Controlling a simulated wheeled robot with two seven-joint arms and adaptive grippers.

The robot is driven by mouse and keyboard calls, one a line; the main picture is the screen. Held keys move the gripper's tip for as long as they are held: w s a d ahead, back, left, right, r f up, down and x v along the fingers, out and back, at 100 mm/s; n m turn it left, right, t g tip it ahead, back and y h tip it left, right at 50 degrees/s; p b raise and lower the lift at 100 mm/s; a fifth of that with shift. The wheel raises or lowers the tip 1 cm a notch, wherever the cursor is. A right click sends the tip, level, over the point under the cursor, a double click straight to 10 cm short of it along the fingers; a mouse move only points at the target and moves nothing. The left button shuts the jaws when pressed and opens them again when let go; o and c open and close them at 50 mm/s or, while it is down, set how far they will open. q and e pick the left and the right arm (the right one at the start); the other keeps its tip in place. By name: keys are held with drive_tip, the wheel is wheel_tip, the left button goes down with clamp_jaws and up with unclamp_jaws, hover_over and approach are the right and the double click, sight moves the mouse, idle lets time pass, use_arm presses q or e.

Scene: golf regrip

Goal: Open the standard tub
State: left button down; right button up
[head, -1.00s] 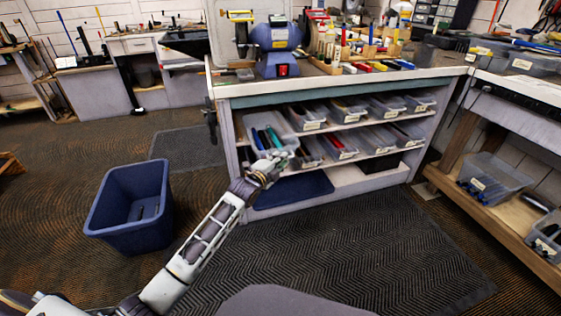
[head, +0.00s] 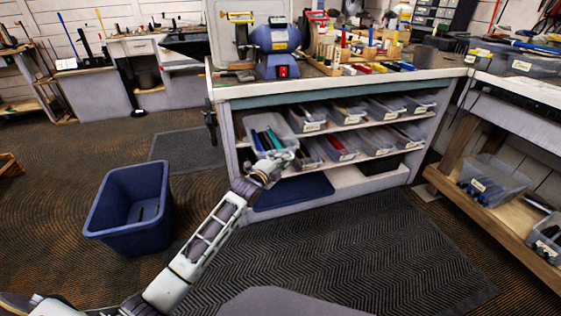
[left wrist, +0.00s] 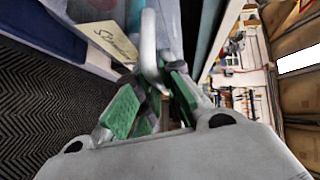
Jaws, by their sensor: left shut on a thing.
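The standard tub (head: 250,133) is a clear plastic tub with dark, red and teal grips in it, at the left end of the upper shelf. In the left wrist view its cream label (left wrist: 108,42) shows handwriting that seems to read "Standard". A pale curved handle (left wrist: 149,42) stands out from the tub's front. My left gripper (head: 286,157) is at the tub's front; in the left wrist view its green-padded fingers (left wrist: 150,98) are closed around the handle's lower end. The exact contact is partly hidden by the fingers. My right gripper is out of view.
Other labelled tubs (head: 312,127) fill the shelves under the workbench (head: 340,84). A blue bin (head: 117,222) stands on the floor at left. A right-hand bench (head: 500,213) holds more tubs. The dark mat (head: 350,240) before the shelves is clear.

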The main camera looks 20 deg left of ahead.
use_arm(q)
drive_tip(key=shift+w+a, duration=0.1)
drive_tip(key=shift+w, duration=0.05)
drive_tip(key=shift+w+a+f, duration=0.1)
drive_tip(key=shift+w+a, duration=0.5)
drive_tip(key=shift+w, duration=0.25)
drive_tip(key=shift+w+a, duration=0.55)
drive_tip(key=shift+w, duration=0.25)
drive_tip(key=c, duration=1.8)
unclamp_jaws()
drive_tip(key=shift+c, duration=0.2)
drive_tip(key=shift+s, duration=0.1)
drive_tip(key=v, duration=1.1)
drive_tip(key=shift+s, duration=0.4)
